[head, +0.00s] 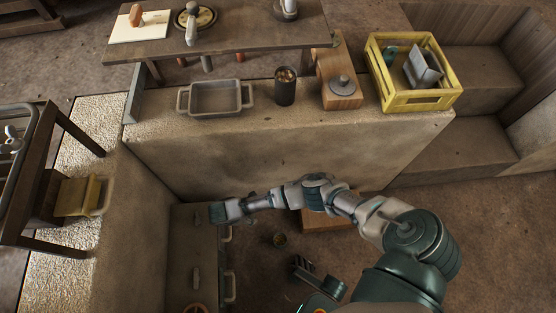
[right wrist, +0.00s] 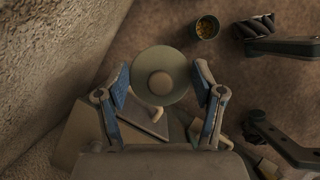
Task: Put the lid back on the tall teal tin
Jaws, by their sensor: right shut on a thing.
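My right gripper (right wrist: 165,92) is shut on a round grey-green lid (right wrist: 160,62) with a paler round knob at its middle. The blue finger pads sit on both sides of the lid's rim. In the head view my right gripper (head: 218,213) reaches left, low over a bench; the lid cannot be made out there. A small open teal-green tin (right wrist: 207,27) with golden contents stands on the floor, apart from the lid. It also shows in the head view (head: 280,240); its height is hard to tell from above.
A bench with handles (head: 190,250) lies below my right gripper. A stone ledge (head: 300,140) holds a grey tray (head: 216,112), a dark filled cup (head: 285,92) and a yellow crate (head: 432,103).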

